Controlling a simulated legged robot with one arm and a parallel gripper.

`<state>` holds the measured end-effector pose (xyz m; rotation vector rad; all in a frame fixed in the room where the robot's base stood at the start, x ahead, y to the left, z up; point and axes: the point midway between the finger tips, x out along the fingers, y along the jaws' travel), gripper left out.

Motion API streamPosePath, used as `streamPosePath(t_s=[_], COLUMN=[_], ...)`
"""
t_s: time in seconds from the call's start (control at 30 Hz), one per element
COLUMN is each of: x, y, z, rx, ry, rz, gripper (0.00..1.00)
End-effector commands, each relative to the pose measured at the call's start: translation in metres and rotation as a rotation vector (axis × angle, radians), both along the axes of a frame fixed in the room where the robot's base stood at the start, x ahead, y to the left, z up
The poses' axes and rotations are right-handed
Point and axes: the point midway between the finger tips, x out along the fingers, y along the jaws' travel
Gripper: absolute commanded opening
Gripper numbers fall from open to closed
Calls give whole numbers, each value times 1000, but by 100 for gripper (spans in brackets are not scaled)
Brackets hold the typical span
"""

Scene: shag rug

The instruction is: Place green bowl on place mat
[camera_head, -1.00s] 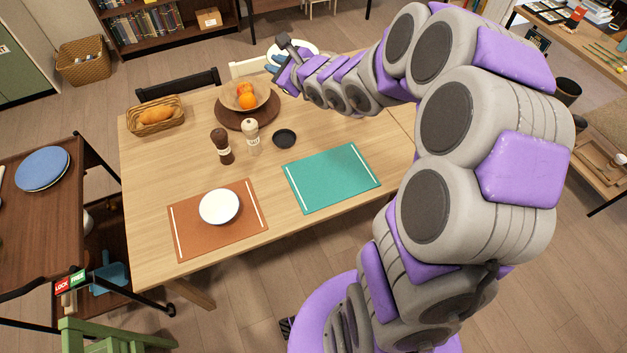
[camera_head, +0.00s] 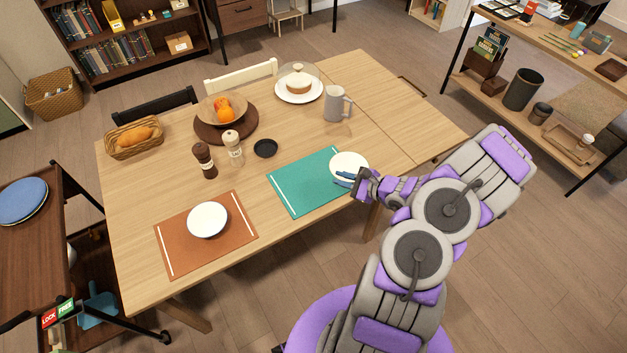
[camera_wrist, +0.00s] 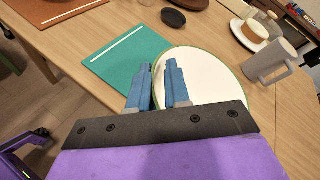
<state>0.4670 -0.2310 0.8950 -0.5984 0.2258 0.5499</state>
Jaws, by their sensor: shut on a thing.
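The green bowl (camera_wrist: 202,78) shows in the wrist view as a white inside with a thin green rim. In the head view the bowl (camera_head: 349,163) appears as a white round over the right end of the teal place mat (camera_head: 298,187). My gripper (camera_head: 346,180) is at the bowl's near edge. In the wrist view my gripper (camera_wrist: 160,80) has its blue fingers either side of the bowl's left rim, shut on it. The bowl overlaps the teal mat (camera_wrist: 122,65) in view; I cannot tell whether it touches the mat or table.
An orange mat (camera_head: 172,235) holds a white bowl (camera_head: 207,219) at the left. A black coaster (camera_head: 265,148), pepper mill (camera_head: 203,160) and salt mill (camera_head: 233,148) stand behind the teal mat. A grey pitcher (camera_head: 335,104) and a domed cake plate (camera_head: 299,92) are farther back.

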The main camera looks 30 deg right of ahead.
Motion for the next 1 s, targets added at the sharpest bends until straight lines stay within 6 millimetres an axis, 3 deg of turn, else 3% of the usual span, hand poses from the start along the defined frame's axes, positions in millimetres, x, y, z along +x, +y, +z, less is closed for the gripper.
streamPosePath(t_s=[0.1,0.27,0.6,0.8,1.0], x=[-25,-32,33,73,92], y=[-7,-3,42,59,67], z=[-23,-33,-40,-45,-47], rx=[6,2,-4,-3,0], ry=[4,3,4,2,4], rz=[4,15,21,19,14], gripper=[0,0,0,0,0])
